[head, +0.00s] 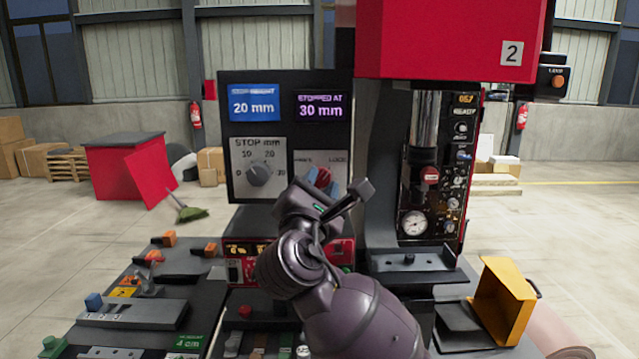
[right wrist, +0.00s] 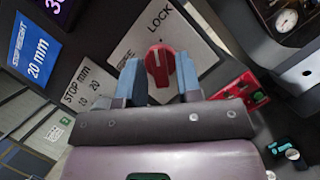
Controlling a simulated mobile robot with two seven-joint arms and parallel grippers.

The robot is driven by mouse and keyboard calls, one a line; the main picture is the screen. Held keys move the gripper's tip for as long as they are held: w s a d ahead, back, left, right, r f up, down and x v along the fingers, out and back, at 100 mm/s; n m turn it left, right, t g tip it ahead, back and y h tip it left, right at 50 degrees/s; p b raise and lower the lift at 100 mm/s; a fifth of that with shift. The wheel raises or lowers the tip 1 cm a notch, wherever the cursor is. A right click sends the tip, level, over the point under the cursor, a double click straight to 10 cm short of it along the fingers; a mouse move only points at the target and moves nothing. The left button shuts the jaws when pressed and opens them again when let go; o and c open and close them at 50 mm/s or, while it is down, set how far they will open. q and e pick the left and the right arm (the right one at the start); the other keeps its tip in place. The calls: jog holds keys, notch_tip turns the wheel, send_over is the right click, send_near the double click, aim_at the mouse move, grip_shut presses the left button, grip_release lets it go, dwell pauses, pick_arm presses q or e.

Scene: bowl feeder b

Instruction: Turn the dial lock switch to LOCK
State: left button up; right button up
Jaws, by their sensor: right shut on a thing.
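The red dial lock switch (head: 323,177) sits on a light plate on the dark control panel, with the word LOCK at the plate's upper right. In the right wrist view the red knob (right wrist: 160,66) stands between the blue-grey fingers, with a pale mark on its face. A partly legible word shows on the other side of the plate. My right gripper (head: 322,188) reaches up to the panel and is shut on the knob. The arm hides the lower part of the plate. My left gripper is not in view.
A STOP mm dial (head: 259,172) is just left of the switch, below a blue screen (head: 254,104) and a purple-lettered screen (head: 320,106). A press column with a gauge (head: 413,223) stands at the right. A yellow bin (head: 505,300) and a console with buttons lie lower down.

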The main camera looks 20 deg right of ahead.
jog(key=shift+r+m+g, duration=0.2)
jog(key=shift+m+g, duration=0.2)
jog(key=shift+m, duration=0.5)
jog(key=shift+h, duration=0.4)
jog(key=o, duration=0.6)
jog(key=shift+w+f, duration=0.1)
jog(key=shift+s+a+f, duration=0.25)
jog(key=shift+s+a, duration=0.05)
jog(key=shift+s, duration=0.2)
jog(key=b+v, duration=0.1)
jog(key=v, duration=0.8)
jog(key=shift+s, duration=0.3)
jog(key=shift+a+r+m, duration=0.1)
jog(key=shift+m, duration=0.2)
